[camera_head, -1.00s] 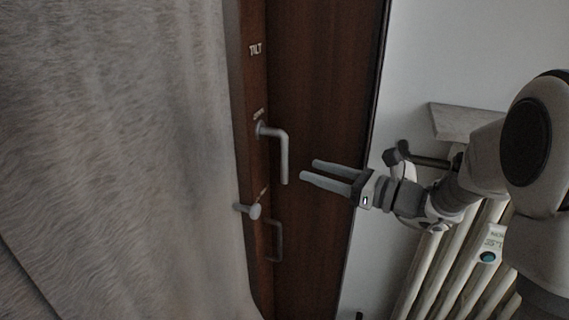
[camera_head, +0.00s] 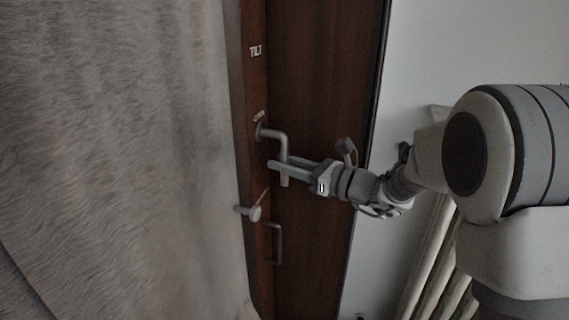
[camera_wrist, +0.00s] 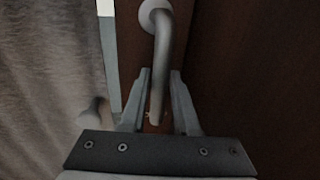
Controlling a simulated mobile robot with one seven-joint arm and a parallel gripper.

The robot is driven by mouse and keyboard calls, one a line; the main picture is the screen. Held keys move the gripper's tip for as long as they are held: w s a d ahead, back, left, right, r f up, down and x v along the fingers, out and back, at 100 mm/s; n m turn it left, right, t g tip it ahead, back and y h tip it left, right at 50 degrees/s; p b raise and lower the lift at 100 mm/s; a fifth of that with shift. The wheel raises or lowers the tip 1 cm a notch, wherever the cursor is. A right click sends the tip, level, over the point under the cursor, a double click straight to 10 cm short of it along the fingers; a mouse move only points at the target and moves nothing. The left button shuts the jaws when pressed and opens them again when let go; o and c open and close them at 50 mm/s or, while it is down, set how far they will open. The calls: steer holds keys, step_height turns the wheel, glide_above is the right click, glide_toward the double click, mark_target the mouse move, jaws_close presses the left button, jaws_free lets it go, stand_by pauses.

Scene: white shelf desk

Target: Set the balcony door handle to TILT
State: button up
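The grey L-shaped door handle (camera_head: 282,147) is on the brown balcony door (camera_head: 325,75), its grip hanging straight down from the pivot. The TILT label (camera_head: 255,51) is on the frame above it, and another label (camera_head: 259,116) sits just above the pivot. My gripper (camera_head: 277,164) is at the lower part of the handle.
A grey curtain (camera_head: 120,150) covers the left side. A white radiator (camera_head: 432,275) stands at the lower right beside the wall.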

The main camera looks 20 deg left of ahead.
jaws_close()
stand_by(1.1)
